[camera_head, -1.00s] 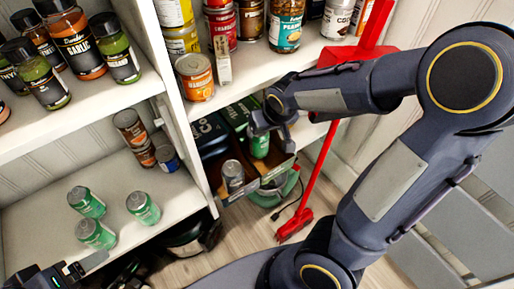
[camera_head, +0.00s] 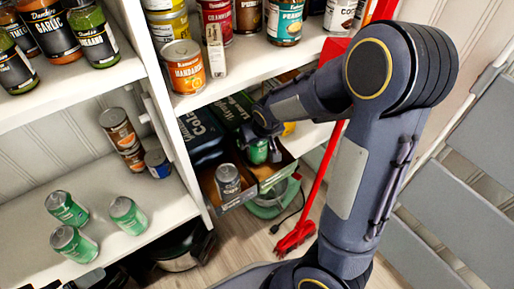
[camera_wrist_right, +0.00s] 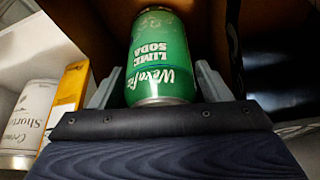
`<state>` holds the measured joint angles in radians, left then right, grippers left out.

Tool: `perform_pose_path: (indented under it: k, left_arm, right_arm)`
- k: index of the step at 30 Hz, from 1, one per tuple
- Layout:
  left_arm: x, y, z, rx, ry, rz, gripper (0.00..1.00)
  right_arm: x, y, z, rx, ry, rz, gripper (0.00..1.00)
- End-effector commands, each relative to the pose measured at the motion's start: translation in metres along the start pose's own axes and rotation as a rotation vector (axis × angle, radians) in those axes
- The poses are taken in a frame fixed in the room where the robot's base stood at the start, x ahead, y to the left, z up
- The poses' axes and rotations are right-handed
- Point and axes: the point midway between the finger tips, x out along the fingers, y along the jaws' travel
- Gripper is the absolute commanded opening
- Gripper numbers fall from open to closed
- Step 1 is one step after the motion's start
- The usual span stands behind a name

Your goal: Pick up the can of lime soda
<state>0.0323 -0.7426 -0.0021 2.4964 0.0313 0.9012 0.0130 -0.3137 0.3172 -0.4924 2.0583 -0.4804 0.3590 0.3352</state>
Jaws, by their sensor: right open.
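The green can of lime soda (camera_wrist_right: 160,50) fills the middle of the right wrist view, its label upside down. In the head view the can (camera_head: 257,152) stands in an open box on the lower shelf. My right gripper (camera_wrist_right: 158,84) is open, with one finger on each side of the can; whether they touch it I cannot tell. In the head view my right gripper (camera_head: 268,143) partly hides the can. Only a bit of my left gripper (camera_head: 88,279) shows at the bottom left edge, and its jaws are unclear.
A silver-grey can (camera_head: 228,181) stands in the neighbouring box. Several green cans (camera_head: 128,215) stand on the left shelf. The upper shelf (camera_head: 262,58) with tins is above my right gripper. A red pole (camera_head: 318,185) stands close to my right arm.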

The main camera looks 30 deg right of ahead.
Motion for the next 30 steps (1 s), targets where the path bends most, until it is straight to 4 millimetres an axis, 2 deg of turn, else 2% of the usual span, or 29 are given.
perform_pose_path:
  k: [4,14,30]
  left_arm:
    - [-0.0006,0.0002,-0.0003,0.0,0.0,0.0,0.85]
    - [-0.0006,0.0003,-0.0003,0.0,0.0,0.0,0.85]
    - [-0.0088,0.004,-0.0045,0.0,0.0,0.0,0.85]
  right_arm:
    - [-0.0009,-0.0001,-0.0004,0.0,0.001,0.0,0.68]
    - [-0.001,-0.0002,-0.0003,0.0,0.001,-0.001,0.25]
    - [-0.0103,0.0001,-0.009,0.0,0.004,-0.001,0.25]
